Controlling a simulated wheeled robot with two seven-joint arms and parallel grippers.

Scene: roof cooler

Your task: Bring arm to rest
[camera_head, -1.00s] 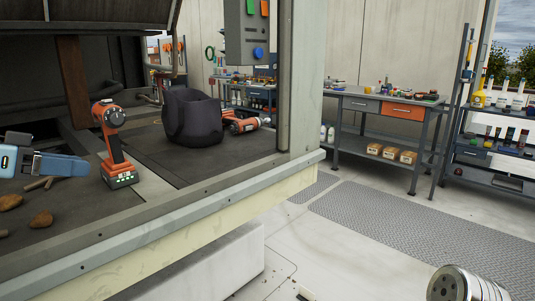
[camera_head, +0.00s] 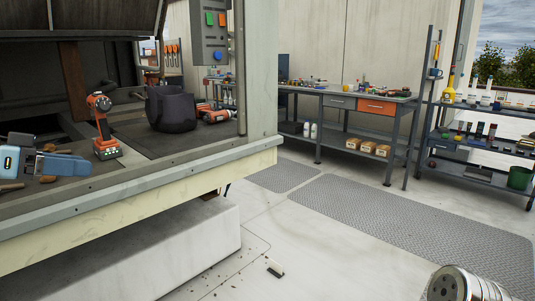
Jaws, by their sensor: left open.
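My left gripper (camera_head: 38,163) comes in at the left edge, over the cooler's deck. Its blue fingers are apart with nothing between them. An orange cordless drill (camera_head: 103,128) stands upright on the deck just to the right of it, apart from the fingers.
A black bag (camera_head: 171,110) and a second orange tool (camera_head: 216,113) lie on the cooler deck (camera_head: 130,185). A workbench (camera_head: 345,97) and a shelf rack (camera_head: 480,150) stand at the back.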

